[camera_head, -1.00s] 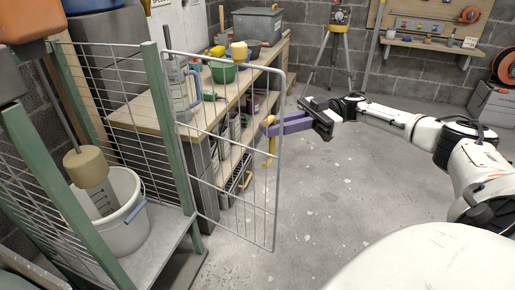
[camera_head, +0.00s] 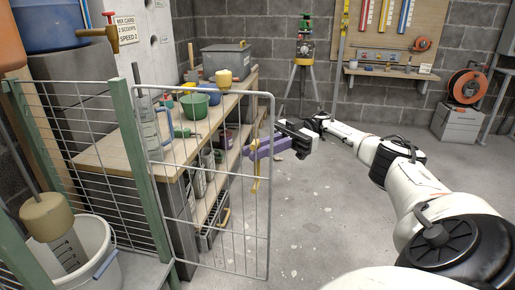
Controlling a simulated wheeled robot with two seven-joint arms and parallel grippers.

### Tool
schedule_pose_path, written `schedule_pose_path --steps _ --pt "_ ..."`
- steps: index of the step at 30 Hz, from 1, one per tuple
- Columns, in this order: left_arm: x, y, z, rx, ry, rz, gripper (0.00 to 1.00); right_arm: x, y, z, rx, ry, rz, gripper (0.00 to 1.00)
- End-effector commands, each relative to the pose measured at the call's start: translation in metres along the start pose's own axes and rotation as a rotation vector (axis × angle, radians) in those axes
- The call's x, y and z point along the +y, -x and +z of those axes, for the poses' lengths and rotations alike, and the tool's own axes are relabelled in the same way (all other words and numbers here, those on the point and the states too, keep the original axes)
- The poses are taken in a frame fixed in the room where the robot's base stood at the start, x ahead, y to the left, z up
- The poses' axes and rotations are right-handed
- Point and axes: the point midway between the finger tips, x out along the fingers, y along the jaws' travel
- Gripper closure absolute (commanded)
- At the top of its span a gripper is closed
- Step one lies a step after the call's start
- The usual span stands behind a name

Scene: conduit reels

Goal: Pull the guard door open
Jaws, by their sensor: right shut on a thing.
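The guard door (camera_head: 208,188) is a light grey wire-mesh panel in a tube frame. It stands swung out from the green post (camera_head: 146,160) of the guard frame, with a gap between its free edge and the frame. A yellow handle (camera_head: 256,178) sits upright near the door's free edge. My right gripper (camera_head: 253,150) has purple fingers and is shut on the handle near its upper part. The fingers hide some of the handle. My left gripper is out of view.
Behind the door is a wooden bench (camera_head: 110,148) with bowls. Inside the guard stands a white bucket (camera_head: 92,235) under a mixer head (camera_head: 47,215). The concrete floor (camera_head: 335,215) right of the door is clear.

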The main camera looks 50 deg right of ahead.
Motion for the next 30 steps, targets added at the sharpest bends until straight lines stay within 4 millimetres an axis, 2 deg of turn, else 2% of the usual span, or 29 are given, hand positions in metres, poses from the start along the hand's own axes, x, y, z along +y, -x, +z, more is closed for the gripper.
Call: schedule_pose_path --steps 1,2,5,23,26,30 --pt "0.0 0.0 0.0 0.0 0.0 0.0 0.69 0.004 -0.004 -0.001 0.009 0.006 0.004 1.0" --pt "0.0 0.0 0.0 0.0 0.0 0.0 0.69 0.004 -0.004 -0.001 0.009 0.006 0.004 0.84" --pt "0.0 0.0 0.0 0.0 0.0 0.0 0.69 0.003 -0.004 -0.001 0.008 0.005 0.003 0.69" --pt "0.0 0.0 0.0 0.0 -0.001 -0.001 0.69 0.001 -0.001 0.0 0.001 0.0 0.003 0.69" --pt "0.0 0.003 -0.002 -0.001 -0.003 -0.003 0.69 0.001 -0.001 -0.005 0.0 0.001 0.003 0.69" --pt "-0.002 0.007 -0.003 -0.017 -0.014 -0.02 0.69 0.001 -0.001 -0.028 0.001 0.004 0.004 0.69"
